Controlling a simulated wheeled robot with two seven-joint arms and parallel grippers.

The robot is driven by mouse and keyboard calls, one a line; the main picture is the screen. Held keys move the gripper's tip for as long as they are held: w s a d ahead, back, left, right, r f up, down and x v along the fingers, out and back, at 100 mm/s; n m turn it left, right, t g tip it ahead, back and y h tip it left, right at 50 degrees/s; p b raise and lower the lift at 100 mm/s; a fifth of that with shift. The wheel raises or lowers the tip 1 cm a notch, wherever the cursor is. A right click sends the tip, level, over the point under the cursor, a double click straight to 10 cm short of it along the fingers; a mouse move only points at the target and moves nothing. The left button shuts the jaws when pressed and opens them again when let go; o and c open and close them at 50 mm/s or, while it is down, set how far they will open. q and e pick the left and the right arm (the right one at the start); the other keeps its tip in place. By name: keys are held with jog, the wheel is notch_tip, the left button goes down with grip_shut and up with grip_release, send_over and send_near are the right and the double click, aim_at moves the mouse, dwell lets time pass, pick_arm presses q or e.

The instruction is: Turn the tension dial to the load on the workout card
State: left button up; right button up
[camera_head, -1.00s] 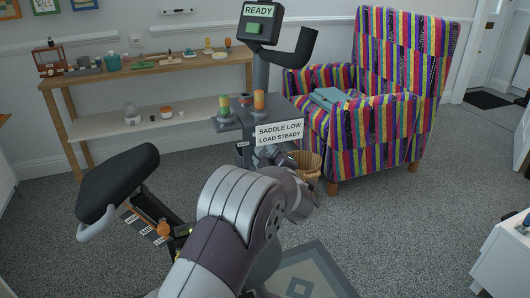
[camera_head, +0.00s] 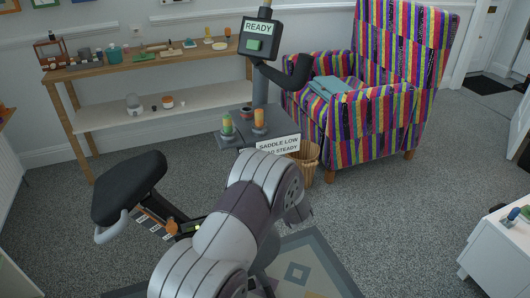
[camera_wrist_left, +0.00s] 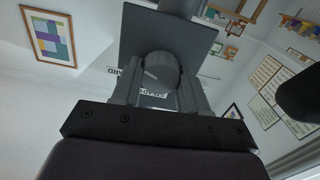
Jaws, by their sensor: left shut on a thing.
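The tension dial (camera_wrist_left: 160,68) is a dark round knob with a pale mark, on a dark panel under the exercise bike's console. My left gripper (camera_wrist_left: 158,86) is shut on it, one finger on each side. White labels sit around the dial; one ends in "ARD", another is partly hidden. The workout card (camera_head: 278,145) reads "SADDLE LOW" and, partly covered by my left arm, "…AD STEADY". In the head view my left arm hides the dial and gripper. The console (camera_head: 260,36) shows "READY" above a green button. My right gripper is not in view.
The bike's black saddle (camera_head: 128,190) is at the left, with orange and labelled parts below it. A striped armchair (camera_head: 385,95) and a wicker basket (camera_head: 309,160) stand at the right. Shelves (camera_head: 150,62) hold craft items behind. Grey floor is open at the right.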

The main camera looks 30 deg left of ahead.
pick_arm(q)
jog(key=shift+m+p, duration=0.5)
jog(key=shift+m, duration=0.3)
jog(key=o, duration=1.1)
jog(key=shift+c, duration=0.2)
jog(key=p+v, duration=0.1)
jog(key=v, duration=1.1)
jog(key=shift+s+d, duration=0.15)
jog(key=shift+d, duration=0.15)
jog(key=shift+f, duration=0.1)
